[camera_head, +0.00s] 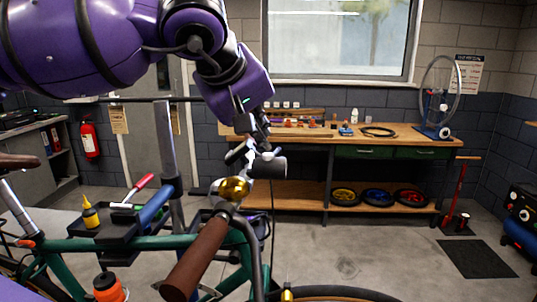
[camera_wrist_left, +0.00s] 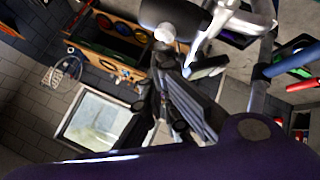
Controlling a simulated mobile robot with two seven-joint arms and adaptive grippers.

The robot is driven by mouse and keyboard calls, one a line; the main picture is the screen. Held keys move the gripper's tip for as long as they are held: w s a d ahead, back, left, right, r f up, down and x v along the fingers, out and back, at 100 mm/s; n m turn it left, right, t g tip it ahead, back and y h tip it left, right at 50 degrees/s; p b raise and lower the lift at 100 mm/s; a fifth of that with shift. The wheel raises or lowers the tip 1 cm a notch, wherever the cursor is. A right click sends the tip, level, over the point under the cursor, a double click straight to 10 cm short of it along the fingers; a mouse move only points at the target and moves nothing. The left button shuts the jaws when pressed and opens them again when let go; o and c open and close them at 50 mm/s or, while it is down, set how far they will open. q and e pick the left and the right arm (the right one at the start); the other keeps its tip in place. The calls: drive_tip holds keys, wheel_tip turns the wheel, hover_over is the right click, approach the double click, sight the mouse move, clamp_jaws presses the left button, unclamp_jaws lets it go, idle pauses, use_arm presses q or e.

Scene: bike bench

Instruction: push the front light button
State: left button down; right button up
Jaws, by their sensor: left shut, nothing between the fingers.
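The front light (camera_head: 268,167) is a dark cylinder at the bike's handlebar, just beyond the gold bell (camera_head: 234,188). In the left wrist view the light (camera_wrist_left: 168,12) is at the top, with a pale round knob (camera_wrist_left: 165,35) on its near side. I cannot tell surely whether that knob is the button. My left gripper (camera_head: 262,146) is shut and empty, pointing down just above the light. In the left wrist view its fingers (camera_wrist_left: 160,62) end close to the knob; contact cannot be told. My right gripper is in neither view.
A brown handlebar grip (camera_head: 197,258) stands nearest on the green bike. A black tray (camera_head: 118,240) with a yellow bottle (camera_head: 90,214) is clamped on the left beside the metal stand post (camera_head: 167,145). A wooden workbench (camera_head: 390,142) stands behind. Floor at right is mostly clear.

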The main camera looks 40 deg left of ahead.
use_arm(q)
drive_tip(key=shift+r, duration=0.1)
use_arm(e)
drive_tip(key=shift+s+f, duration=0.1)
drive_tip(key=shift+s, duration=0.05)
use_arm(q)
drive_tip(key=shift+w+a+r+b, duration=0.1)
drive_tip(key=shift+r+b, duration=0.2)
drive_tip(key=shift+r, duration=2.65)
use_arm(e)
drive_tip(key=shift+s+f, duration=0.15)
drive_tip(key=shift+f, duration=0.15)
